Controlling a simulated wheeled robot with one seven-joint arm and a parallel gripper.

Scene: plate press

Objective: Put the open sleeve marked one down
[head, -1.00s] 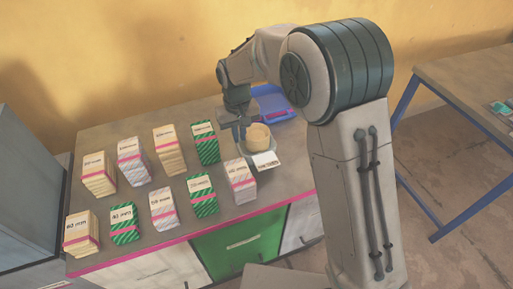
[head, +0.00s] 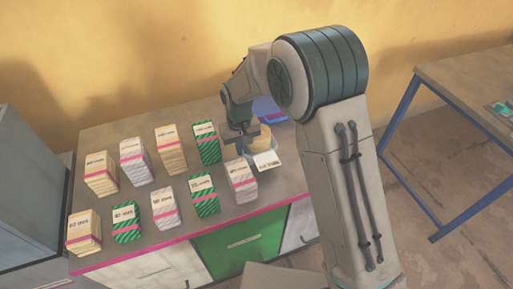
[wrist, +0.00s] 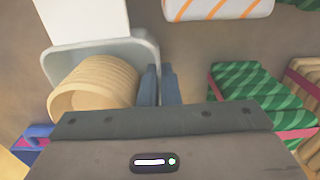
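My gripper (head: 242,150) points down beside the tan round stack, at its left in the head view. Several paper sleeves stand in two rows on the counter: tan, white-striped such as this one (head: 241,181), and green-striped such as this one (head: 204,194), which have pink bands. Their labels are too small to read surely, so I cannot tell which is marked one. No sleeve shows in my gripper.
The tan ribbed round stack (wrist: 95,88) sits in a grey tray (wrist: 62,62) with a white card (head: 267,160) in front. A blue object (head: 268,109) lies behind. Striped sleeves stand close to the gripper. Bare counter (head: 285,180) shows at the right. Another table (head: 470,85) stands farther right.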

